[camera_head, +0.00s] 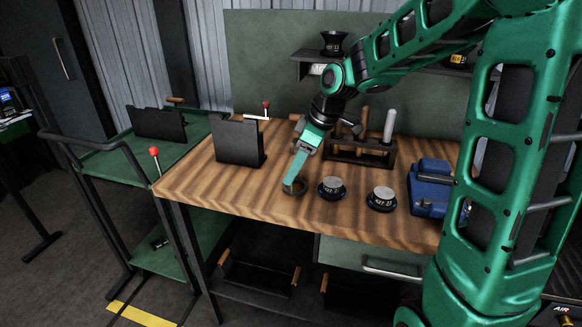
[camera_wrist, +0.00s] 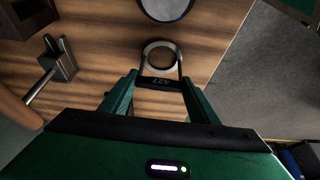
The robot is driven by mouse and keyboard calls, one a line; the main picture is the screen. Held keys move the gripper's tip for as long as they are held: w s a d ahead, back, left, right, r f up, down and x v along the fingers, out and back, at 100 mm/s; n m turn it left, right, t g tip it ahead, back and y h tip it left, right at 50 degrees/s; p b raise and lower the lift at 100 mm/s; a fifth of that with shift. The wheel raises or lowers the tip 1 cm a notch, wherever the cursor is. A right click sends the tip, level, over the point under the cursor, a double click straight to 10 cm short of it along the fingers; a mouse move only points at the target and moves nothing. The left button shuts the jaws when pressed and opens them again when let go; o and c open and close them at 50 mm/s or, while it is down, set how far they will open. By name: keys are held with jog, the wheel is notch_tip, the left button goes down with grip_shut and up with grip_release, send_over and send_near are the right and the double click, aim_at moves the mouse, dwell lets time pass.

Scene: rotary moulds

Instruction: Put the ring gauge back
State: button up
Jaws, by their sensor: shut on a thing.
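My gripper (camera_head: 294,184) points down at the front left part of the wooden bench and is shut on the ring gauge (camera_head: 297,188). In the wrist view the ring gauge (camera_wrist: 146,56) shows as a pale round rim with wood visible through its hole. It lies between the two fingertips (camera_wrist: 161,70).
Two round silver-topped pieces on dark bases, one (camera_head: 332,188) near the ring and one (camera_head: 382,198) farther right, stand on the bench (camera_head: 235,190). A dark upright panel (camera_head: 238,143), a tool rack (camera_head: 350,152) and a blue case (camera_head: 430,188) stand around. A shelf (camera_head: 300,56) hangs behind.

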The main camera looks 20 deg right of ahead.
jog(key=o, duration=1.1)
jog(key=shift+f, duration=0.1)
jog(key=shift+c, duration=0.2)
jog(key=v, duration=1.2)
jog(key=s+d+f+m+g+h, duration=0.1)
jog(key=s+d+f+m, duration=0.2)
jog(key=s, duration=0.6)
jog(key=s+d+f+m+g+h, duration=0.1)
jog(key=s+d+f+m, duration=0.3)
jog(key=s+m, duration=0.4)
jog(key=s+d+f+m+h, duration=0.1)
jog(key=s+d+f+m, duration=0.3)
jog(key=s, duration=0.7)
jog(key=shift+s+d+m+g, duration=0.4)
jog(key=shift+d+m, duration=0.55)
jog(key=shift+m, duration=0.15)
